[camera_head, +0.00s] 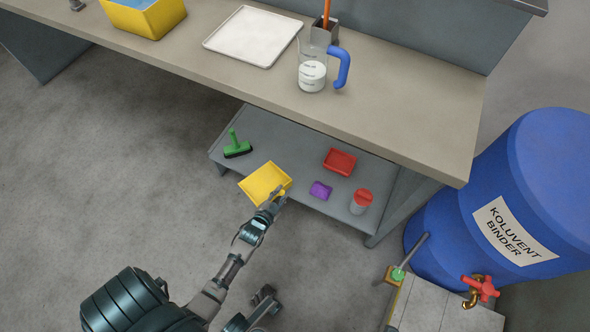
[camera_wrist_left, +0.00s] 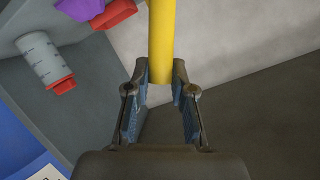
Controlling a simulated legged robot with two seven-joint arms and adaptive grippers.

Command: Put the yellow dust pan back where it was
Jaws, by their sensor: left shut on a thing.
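The yellow dust pan (camera_head: 262,181) shows at the front edge of the grey lower shelf (camera_head: 292,146), overlapping that edge in the head view. I cannot tell whether it rests on the shelf or is held just above it. My left gripper (camera_head: 279,194) is shut on its handle, at the pan's near right side. In the left wrist view the yellow handle (camera_wrist_left: 162,42) runs up from between the fingertips of my left gripper (camera_wrist_left: 161,80). The pan's tray is out of that view.
The shelf also holds a green brush (camera_head: 237,148), a red tray (camera_head: 340,161), a purple block (camera_head: 320,190) and a red-lidded jar (camera_head: 361,202). The worktop (camera_head: 400,118) overhangs the shelf. A blue barrel (camera_head: 455,220) stands at right. The floor at left is clear.

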